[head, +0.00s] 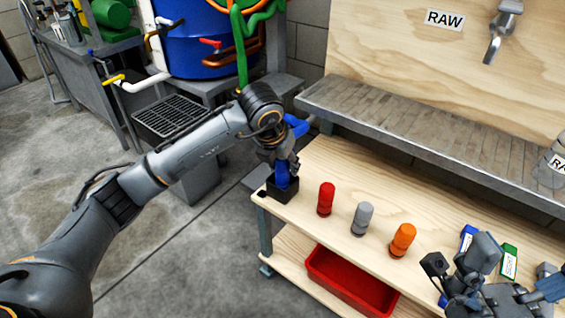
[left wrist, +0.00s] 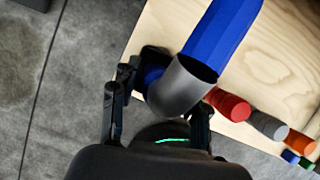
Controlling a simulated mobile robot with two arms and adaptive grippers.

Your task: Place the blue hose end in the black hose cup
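The blue hose end (head: 283,178) points down into the black hose cup (head: 283,194) at the table's left corner. How deep it sits I cannot tell. In the left wrist view a grey elbow (left wrist: 180,88) joins the blue hose (left wrist: 224,35), and the dark cup (left wrist: 152,55) is partly hidden behind it. My left gripper (head: 280,162) is at the hose, just above the cup. Its two fingers (left wrist: 157,112) stand on either side of the elbow; whether they press on it is unclear. My right gripper (head: 465,268) is at lower right, away from the cup, its fingers unclear.
Red (head: 326,199), grey (head: 362,218) and orange (head: 402,240) fittings stand in a row right of the cup. A red bin (head: 340,283) is on the lower shelf. A metal trough (head: 430,115) runs behind the table. Blue and green (head: 509,262) labelled pieces lie near my right gripper.

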